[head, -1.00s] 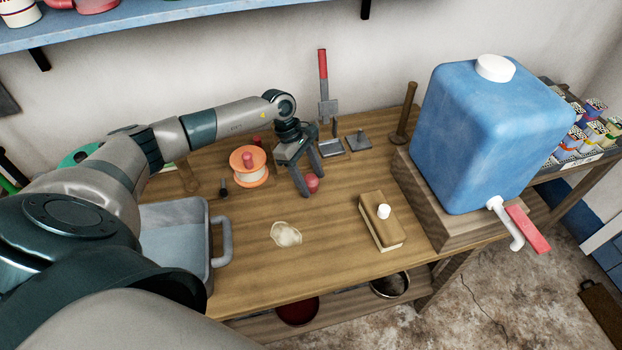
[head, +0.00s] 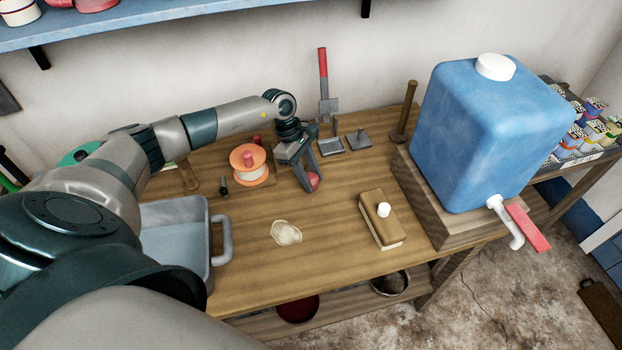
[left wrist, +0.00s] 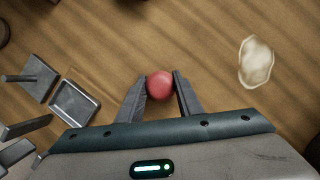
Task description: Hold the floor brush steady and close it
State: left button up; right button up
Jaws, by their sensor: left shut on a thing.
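A wooden block brush (head: 376,228) with pale bristles underneath and a white knob (head: 384,210) on top lies on the right part of the bench; it looks like the floor brush. My left gripper (head: 312,187) is low over the middle of the bench, apart from the brush, behind it and to its left. It is shut on a red ball (head: 313,181), which also shows between the fingertips in the left wrist view (left wrist: 160,85). No gripper touches the brush. My right gripper is not in view.
A spool (head: 249,164), small metal trays (head: 331,147) and a red-handled tool (head: 323,80) stand near the gripper. A grey basin (head: 175,240) is at left, a blue water tank (head: 490,130) at right. A pale flat patch (head: 286,233) lies on otherwise clear bench.

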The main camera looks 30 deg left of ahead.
aim_at(315, 177)
pick_arm(q)
jog(key=shift+r, duration=0.1)
